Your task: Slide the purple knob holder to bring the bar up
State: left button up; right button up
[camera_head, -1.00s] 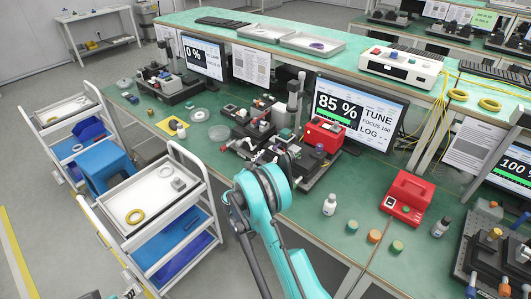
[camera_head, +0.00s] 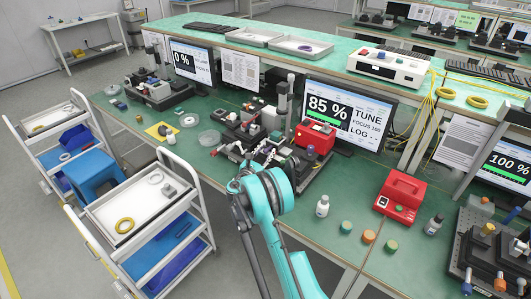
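The collimator setup (camera_head: 296,178), a dark base with small mounts and a post, stands on the green bench in front of a monitor (camera_head: 345,112) reading 85 %, TUNE, FOCUS 100, LOG. A small purple-blue knob (camera_head: 310,150) shows at its right side, by a red box. I cannot tell whether it belongs to the purple knob holder. My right gripper (camera_head: 262,156) reaches in among the mounts at the front of the setup. Its fingers are small and mixed with dark parts, so its opening and any contact are unclear. My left gripper is not in view.
A white bottle (camera_head: 322,206) and several small round caps stand right of my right arm, near a red device (camera_head: 400,196). Another setup (camera_head: 158,90) with a 0 % monitor is at the left. A white cart (camera_head: 150,198) stands by the bench's left edge.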

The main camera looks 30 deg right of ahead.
grip_shut()
jog(key=shift+w+a+b, duration=0.4)
jog(key=shift+w, duration=0.4)
jog(key=shift+o, duration=1.8)
grip_release()
jog(key=v, duration=1.2)
